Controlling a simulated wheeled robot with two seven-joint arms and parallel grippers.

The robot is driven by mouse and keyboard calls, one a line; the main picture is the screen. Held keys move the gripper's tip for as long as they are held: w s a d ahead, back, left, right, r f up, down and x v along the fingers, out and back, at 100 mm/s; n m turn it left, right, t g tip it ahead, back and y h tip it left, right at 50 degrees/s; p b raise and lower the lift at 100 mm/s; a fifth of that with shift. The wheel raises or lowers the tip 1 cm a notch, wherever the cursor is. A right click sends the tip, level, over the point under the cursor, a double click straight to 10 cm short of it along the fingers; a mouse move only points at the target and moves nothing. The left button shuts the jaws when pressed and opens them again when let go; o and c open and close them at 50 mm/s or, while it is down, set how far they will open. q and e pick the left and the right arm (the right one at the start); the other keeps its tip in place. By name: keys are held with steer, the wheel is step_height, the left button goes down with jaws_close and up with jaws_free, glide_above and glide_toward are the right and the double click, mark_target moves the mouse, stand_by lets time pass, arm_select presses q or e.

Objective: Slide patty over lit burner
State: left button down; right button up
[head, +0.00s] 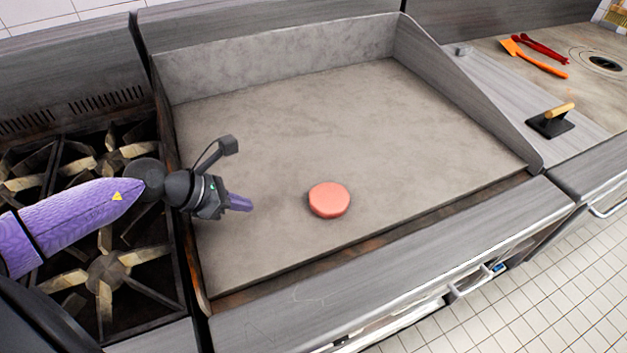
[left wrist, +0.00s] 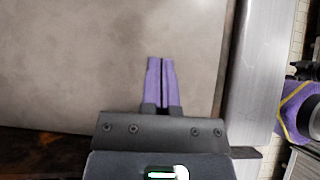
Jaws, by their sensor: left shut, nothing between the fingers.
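The patty (head: 329,200) is a pinkish-red disc lying flat on the grey griddle plate (head: 300,120), toward its front and left of its middle. My left gripper (head: 249,204) comes in from the left over the griddle's left part. Its purple fingers are shut with nothing between them and point right toward the patty, with a clear gap between. In the left wrist view the closed fingers (left wrist: 161,62) show over bare griddle; the patty is not in that view. My right gripper is not in the head view. No flame shows in either view.
A gas range with iron grates (head: 105,272) stands left of the griddle. Raised walls bound the griddle at the back and right. Right of it lie a black press with a wooden handle (head: 551,121), an orange spatula (head: 533,59) and red tongs (head: 542,49). The griddle is otherwise clear.

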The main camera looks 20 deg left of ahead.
mark_target(293, 216)
arm_select(q)
steer(key=shift+w+d+f, duration=0.1)
steer(key=shift+w+f, duration=0.15)
steer(key=shift+w, duration=0.25)
steer(key=b+x, duration=0.1)
steer(key=x, duration=0.1)
steer(key=b+x, duration=0.1)
steer(key=x, duration=0.1)
steer(key=shift+s+d+f, duration=0.15)
steer(key=shift+s+d, duration=0.05)
steer(key=b+x, duration=0.1)
steer(key=x, duration=0.4)
steer(key=shift+w+d+f, duration=0.1)
steer(key=shift+f, duration=0.1)
steer(key=w+d, duration=0.2)
steer(key=shift+w+r, duration=0.25)
steer(key=shift+w, duration=0.05)
steer(key=shift+w+d, duration=0.15)
steer(key=shift+d, duration=0.05)
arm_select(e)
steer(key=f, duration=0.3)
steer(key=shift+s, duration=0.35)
